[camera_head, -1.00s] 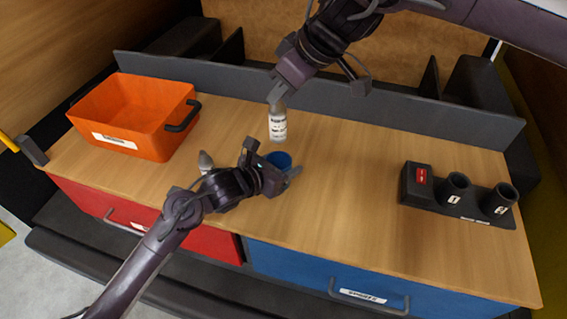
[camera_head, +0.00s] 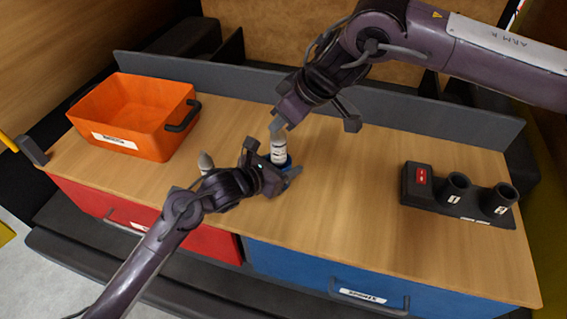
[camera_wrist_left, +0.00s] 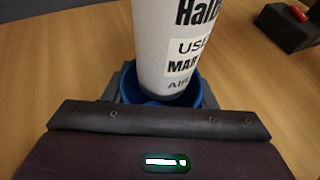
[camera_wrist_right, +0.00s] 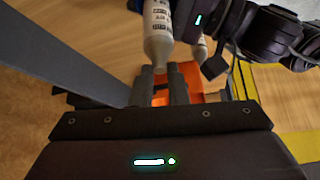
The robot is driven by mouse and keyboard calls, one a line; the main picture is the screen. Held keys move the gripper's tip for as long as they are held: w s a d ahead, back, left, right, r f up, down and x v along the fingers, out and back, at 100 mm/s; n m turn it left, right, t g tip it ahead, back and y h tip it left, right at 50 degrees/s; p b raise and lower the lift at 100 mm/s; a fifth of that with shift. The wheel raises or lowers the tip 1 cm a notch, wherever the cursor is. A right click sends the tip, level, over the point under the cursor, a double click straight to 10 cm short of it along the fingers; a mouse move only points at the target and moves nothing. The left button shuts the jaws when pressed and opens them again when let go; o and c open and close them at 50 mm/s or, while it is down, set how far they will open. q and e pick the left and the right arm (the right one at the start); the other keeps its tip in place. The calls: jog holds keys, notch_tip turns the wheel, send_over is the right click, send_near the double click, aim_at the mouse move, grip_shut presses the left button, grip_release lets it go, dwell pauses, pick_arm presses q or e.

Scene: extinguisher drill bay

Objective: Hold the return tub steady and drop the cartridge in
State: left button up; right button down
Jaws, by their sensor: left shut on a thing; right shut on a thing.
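The cartridge (camera_head: 279,150) is a white cylinder with a black-lettered label. It is nearly upright, and my right gripper (camera_head: 277,125) is shut on its top end; the right wrist view shows it too (camera_wrist_right: 158,38). The return tub (camera_head: 288,162) is a small blue round cup on the bench. My left gripper (camera_head: 277,175) is shut on the tub from the front left. In the left wrist view the cartridge's lower end (camera_wrist_left: 168,50) is within the tub's mouth (camera_wrist_left: 130,85). The depth inside is hidden.
An orange bin (camera_head: 118,105) with dark handles stands at the left. The bench between is clear.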

jog(key=shift+f, duration=0.25)
jog(key=c, duration=1.3)
grip_release()
jog(key=shift+c, duration=0.2)
jog(key=v, duration=1.2)
pick_arm(q)
jog(key=o, duration=1.2)
